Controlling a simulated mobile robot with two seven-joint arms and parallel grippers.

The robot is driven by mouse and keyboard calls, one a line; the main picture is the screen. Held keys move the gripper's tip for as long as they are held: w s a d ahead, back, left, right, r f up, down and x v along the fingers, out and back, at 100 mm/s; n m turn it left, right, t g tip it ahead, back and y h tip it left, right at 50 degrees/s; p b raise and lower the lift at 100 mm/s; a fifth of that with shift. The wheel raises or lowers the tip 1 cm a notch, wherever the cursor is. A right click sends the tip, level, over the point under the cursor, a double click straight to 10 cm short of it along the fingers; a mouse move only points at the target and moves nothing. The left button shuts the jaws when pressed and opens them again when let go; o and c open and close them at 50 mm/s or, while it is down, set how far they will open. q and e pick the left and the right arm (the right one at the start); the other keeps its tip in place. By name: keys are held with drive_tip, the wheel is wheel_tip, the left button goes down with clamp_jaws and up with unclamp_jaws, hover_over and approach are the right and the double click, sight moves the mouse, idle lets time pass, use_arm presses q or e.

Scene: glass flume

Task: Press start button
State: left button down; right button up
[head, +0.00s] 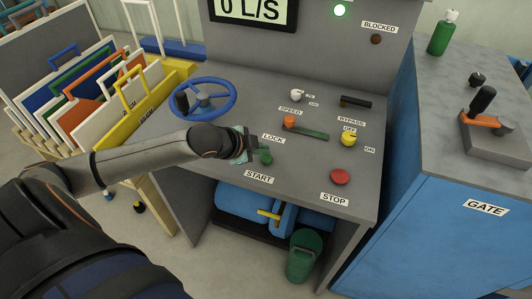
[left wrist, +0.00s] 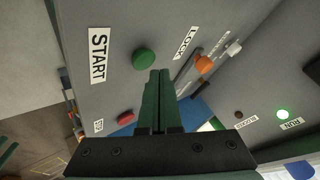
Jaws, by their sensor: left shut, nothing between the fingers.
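The green start button (head: 265,158) sits on the sloped grey console, above its START label (head: 258,177). My left gripper (head: 250,148) is shut and empty, just left of the button in the head view. In the left wrist view, the shut fingers (left wrist: 158,75) end close beside the green button (left wrist: 143,58). I cannot tell whether they touch it. My right gripper is not in view.
The red stop button (head: 340,177), yellow knob (head: 348,139), orange lever knob (head: 289,121) and blue handwheel (head: 203,98) share the console. The display (head: 253,10) reads 0 L/S. A green lamp (head: 340,11) is lit. A blue gate cabinet (head: 420,200) stands right.

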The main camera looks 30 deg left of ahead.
sight(262, 159)
use_arm(q)
drive_tip(key=shift+r, duration=0.25)
wheel_tip(262, 159, up, 2)
drive_tip(key=shift+r+p, duration=0.1)
drive_tip(key=shift+p, duration=0.8)
wheel_tip(262, 159, up, 4)
drive_tip(key=shift+f, duration=0.1)
